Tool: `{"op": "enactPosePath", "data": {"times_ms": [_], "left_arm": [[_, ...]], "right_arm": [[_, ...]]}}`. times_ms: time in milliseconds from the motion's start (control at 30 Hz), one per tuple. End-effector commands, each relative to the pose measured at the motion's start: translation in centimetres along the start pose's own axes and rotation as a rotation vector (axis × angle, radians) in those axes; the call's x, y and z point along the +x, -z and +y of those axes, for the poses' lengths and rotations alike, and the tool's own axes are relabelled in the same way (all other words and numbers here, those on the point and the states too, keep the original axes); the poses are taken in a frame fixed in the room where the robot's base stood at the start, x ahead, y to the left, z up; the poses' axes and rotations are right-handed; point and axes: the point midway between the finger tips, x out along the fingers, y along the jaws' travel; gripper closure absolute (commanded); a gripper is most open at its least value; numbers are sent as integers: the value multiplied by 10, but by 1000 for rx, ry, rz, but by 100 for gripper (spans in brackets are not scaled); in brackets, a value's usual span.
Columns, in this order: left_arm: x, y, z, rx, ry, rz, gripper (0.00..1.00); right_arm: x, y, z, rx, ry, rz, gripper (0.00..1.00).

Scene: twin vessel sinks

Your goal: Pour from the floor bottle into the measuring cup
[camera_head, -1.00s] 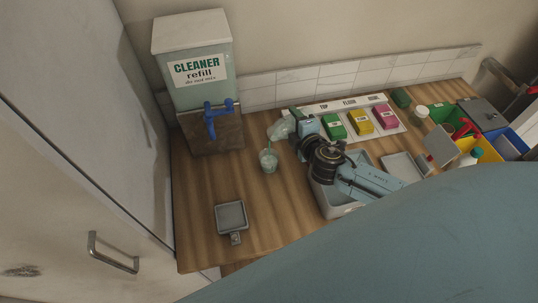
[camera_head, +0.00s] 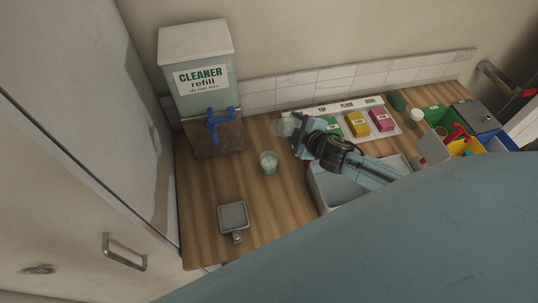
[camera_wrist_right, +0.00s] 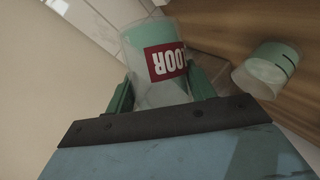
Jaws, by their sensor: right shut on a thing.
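The floor bottle is a clear bottle with pale green liquid and a red label reading "FLOOR" in the right wrist view (camera_wrist_right: 152,66). In the head view the bottle (camera_head: 283,127) shows small and partly hidden. My right gripper (camera_head: 297,126) is shut on it, with a green finger on each side in the wrist view (camera_wrist_right: 160,90). The measuring cup (camera_head: 268,162) stands on the wooden counter, just in front of the bottle, and holds some pale green liquid. In the wrist view the cup (camera_wrist_right: 268,68) is right of the bottle, apart from it, with a dark line on its wall. My left gripper is not in view.
A cleaner refill dispenser (camera_head: 199,75) with a blue tap stands behind left. A grey square tray (camera_head: 233,216) lies at the front left. A grey basin (camera_head: 334,190) lies under my right arm. Coloured blocks (camera_head: 381,119) and bins (camera_head: 437,116) are to the right.

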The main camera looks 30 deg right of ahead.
Motion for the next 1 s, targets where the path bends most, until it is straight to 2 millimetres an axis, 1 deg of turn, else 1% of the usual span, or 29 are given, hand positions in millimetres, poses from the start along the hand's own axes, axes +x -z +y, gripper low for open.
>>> {"op": "enactPosePath", "data": {"times_ms": [133,200,300,400,500,667,833,900,1000], "left_arm": [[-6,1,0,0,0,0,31],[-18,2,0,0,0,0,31],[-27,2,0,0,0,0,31],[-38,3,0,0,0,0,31],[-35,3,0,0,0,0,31],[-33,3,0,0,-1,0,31],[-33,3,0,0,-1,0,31],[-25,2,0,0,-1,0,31],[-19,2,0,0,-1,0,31]], "right_arm": [[4,0,-10,133,53,39,83],[2,3,-6,194,79,57,83],[1,4,-3,274,112,82,83],[-2,6,5,334,136,99,83],[-4,5,10,401,166,120,83],[-1,-1,11,534,221,157,83],[-6,2,23,672,280,199,83],[-4,0,19,719,300,213,83],[-3,-1,18,773,321,227,83]]}}
